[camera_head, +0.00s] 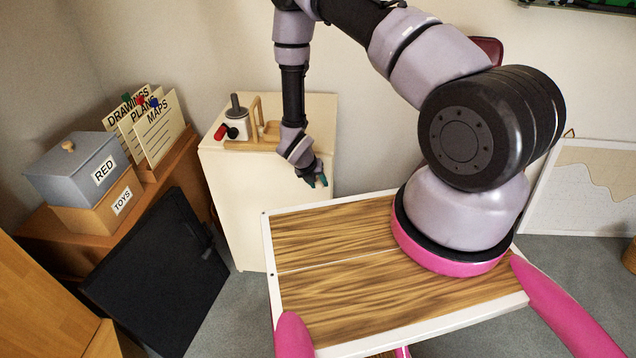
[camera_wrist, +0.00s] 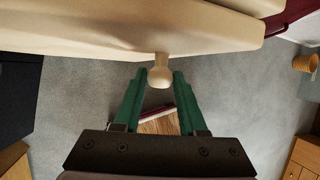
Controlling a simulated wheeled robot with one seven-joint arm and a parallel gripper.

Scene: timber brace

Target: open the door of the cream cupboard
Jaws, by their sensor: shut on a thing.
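The cream cupboard (camera_head: 240,200) stands against the back wall, beyond the wooden-topped table. Its lower right part is hidden behind the table. I cannot tell from these views whether the door stands slightly ajar.
A wood-slatted table (camera_head: 340,315) is in front of me. On the cupboard top are a wooden rack (camera_head: 255,125) and a grey-handled item (camera_head: 236,110). A brown shelf (camera_head: 170,175) with boxes and a leaning black panel (camera_head: 160,275) are at left.

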